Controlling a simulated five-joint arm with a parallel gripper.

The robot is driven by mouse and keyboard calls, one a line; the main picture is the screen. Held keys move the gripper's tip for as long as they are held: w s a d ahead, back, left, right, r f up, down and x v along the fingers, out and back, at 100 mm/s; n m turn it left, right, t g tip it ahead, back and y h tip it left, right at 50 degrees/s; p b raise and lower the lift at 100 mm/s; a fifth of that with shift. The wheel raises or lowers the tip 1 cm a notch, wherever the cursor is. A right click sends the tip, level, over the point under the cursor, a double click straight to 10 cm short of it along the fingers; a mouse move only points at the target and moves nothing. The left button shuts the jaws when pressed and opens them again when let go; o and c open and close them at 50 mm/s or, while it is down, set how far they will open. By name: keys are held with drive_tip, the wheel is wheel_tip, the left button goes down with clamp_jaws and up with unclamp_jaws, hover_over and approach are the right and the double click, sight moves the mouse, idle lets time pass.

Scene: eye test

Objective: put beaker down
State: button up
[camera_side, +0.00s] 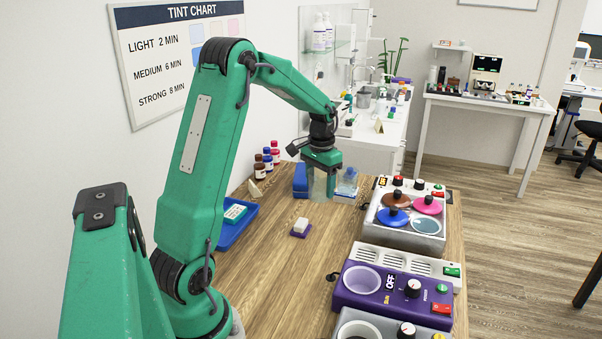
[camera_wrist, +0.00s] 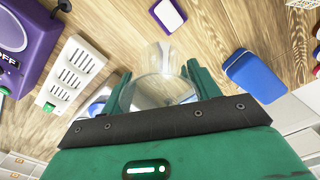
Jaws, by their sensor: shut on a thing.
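My gripper (camera_side: 322,188) is shut on a clear glass beaker (camera_side: 318,186) above the far part of the wooden table. In the wrist view, the clear beaker (camera_wrist: 160,62) sits between the two green fingers of my gripper (camera_wrist: 157,76). Wood grain shows through its wall and it looks empty. Part of it is hidden by a finger in the side view. I cannot tell whether its base touches the table.
A blue block (camera_side: 300,180) and a clear container with blue (camera_side: 347,182) stand close by the beaker. A white-and-purple block (camera_side: 301,227) lies nearer. A blue tray (camera_side: 233,232) is left. A lidded pot unit (camera_side: 405,240) and purple heater (camera_side: 391,300) line the right. Bare wood lies between.

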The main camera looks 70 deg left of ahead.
drive_tip(key=w+d, duration=0.7)
drive_tip(key=d, duration=0.5)
drive_tip(key=a+f, duration=0.2)
drive_tip(key=a, duration=0.2)
drive_tip(key=a+f, duration=0.2)
drive_tip(key=a, duration=0.2)
drive_tip(key=a+f, duration=0.2)
drive_tip(key=a, duration=0.1)
drive_tip(key=shift+w+a+f, duration=0.3)
drive_tip(key=shift+a+f, duration=0.1)
drive_tip(key=shift+f, duration=2)
drive_tip(key=shift+f, duration=0.1)
drive_tip(key=o, duration=1)
drive_tip(key=shift+c, duration=0.2)
